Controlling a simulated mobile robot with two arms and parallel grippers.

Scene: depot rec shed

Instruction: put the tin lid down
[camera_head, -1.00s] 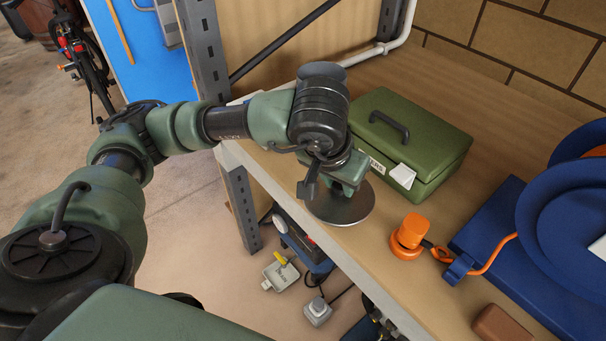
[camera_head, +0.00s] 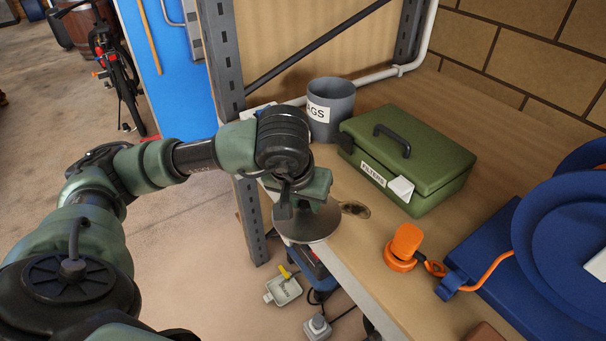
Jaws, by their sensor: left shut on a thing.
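The tin lid (camera_head: 312,228) is a flat silver-grey disc at the bench's front edge, left of the green box. My left gripper (camera_head: 304,203) is shut on it from above, and the fingers hide its upper part. Part of the lid covers the edge line in the picture. I cannot tell whether it touches the bench top or hangs just above it. My right gripper is not in view.
On the wooden bench (camera_head: 372,240) are a grey tub (camera_head: 331,105), a green "FILTERS" box (camera_head: 425,160), an orange fitting (camera_head: 403,245) and a blue reel (camera_head: 560,230).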

